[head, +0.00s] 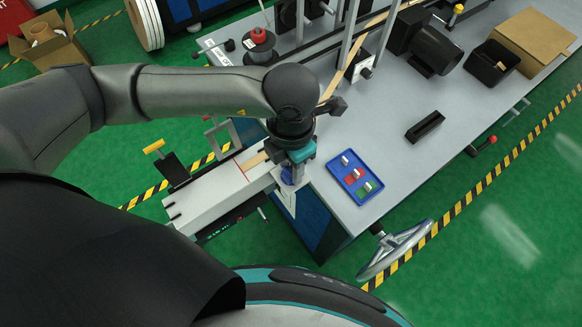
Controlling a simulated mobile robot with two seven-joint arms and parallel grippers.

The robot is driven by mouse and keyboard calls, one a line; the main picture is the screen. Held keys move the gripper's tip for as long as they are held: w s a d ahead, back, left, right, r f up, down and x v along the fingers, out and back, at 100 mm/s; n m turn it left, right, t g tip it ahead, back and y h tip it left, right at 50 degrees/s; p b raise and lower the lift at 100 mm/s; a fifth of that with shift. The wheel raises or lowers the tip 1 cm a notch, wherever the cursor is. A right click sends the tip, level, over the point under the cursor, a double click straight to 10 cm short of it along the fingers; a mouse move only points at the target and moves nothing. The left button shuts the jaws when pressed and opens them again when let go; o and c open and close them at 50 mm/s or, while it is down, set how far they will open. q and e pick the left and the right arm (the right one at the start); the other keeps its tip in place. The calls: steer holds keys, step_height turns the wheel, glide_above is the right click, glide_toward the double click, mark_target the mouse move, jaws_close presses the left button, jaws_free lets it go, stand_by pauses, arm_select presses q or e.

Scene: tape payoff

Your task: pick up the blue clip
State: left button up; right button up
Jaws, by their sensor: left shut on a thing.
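My left gripper (288,178) points down beside the near left corner of the grey bench. It is shut on a small blue piece, which looks like the blue clip (287,175); the fingers and wrist hide most of it. The gripper is left of a blue tray (374,192) on the bench and apart from it. A red clip (352,176) and a green clip (364,190) lie in the tray. A pale piece (345,160) shows at the tray's far end; its body colour is hard to tell. My right gripper is out of view.
A white slide table (215,190) with a red line lies left of the gripper. A black holder (425,127) stands on the bench right of the tray. A handwheel (398,248) sticks out at the bench's front. The bench around the tray is clear.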

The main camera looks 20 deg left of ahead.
arm_select(q)
jaws_close()
steer(key=shift+r, duration=0.1)
